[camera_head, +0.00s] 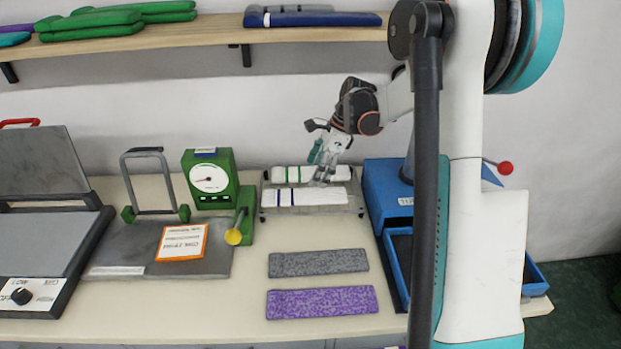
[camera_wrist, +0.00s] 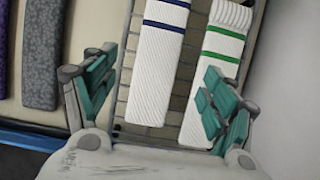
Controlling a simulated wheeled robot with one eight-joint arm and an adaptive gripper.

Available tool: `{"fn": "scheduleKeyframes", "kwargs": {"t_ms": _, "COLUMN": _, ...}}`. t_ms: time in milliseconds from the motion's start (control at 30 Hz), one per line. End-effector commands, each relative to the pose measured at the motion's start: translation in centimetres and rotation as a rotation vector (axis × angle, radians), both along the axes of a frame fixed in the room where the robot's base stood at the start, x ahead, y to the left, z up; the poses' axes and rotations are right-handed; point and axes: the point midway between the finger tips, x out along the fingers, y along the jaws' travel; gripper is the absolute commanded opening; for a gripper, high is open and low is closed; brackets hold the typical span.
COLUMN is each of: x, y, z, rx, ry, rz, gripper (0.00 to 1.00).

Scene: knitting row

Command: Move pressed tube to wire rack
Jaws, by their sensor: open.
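A wire rack (camera_head: 352,205) stands at the back of the table; it also shows in the wrist view (camera_wrist: 122,110). Two flat white knitted tubes lie side by side on it. The green-striped tube (camera_head: 293,173) is nearer the wall, and the blue-striped tube (camera_head: 298,196) is nearer the front. In the wrist view the blue-striped tube (camera_wrist: 157,65) and the green-striped tube (camera_wrist: 212,75) lie ahead of and between the spread fingers. My gripper (camera_head: 323,178) is open and empty, close above the rack's right part. I cannot tell which tube is the pressed one.
Grey (camera_head: 318,262) and purple (camera_head: 322,302) flat pieces lie in front of the rack. A green dial device (camera_head: 209,180) stands left, beside a grey plate (camera_head: 120,250) and an open press (camera_head: 45,240). Blue bins (camera_head: 385,190) stand right. A shelf (camera_head: 200,34) runs above.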

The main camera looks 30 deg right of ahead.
Motion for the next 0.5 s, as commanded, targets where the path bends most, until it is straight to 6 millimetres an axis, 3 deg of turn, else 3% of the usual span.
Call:
{"fn": "scheduleKeyframes", "kwargs": {"t_ms": 33, "x": -0.2, "y": -0.3, "z": 1.1, "rx": 0.000, "ry": 0.000, "rz": -0.001, "gripper": 0.78}}
{"fn": "scheduleKeyframes", "kwargs": {"t_ms": 200, "x": -0.4, "y": -1.0, "z": 2.8, "rx": 0.000, "ry": 0.000, "rz": 0.001, "gripper": 0.78}}
{"fn": "scheduleKeyframes", "kwargs": {"t_ms": 500, "x": -0.6, "y": -1.3, "z": 3.4, "rx": 0.000, "ry": 0.000, "rz": 0.001, "gripper": 0.78}}
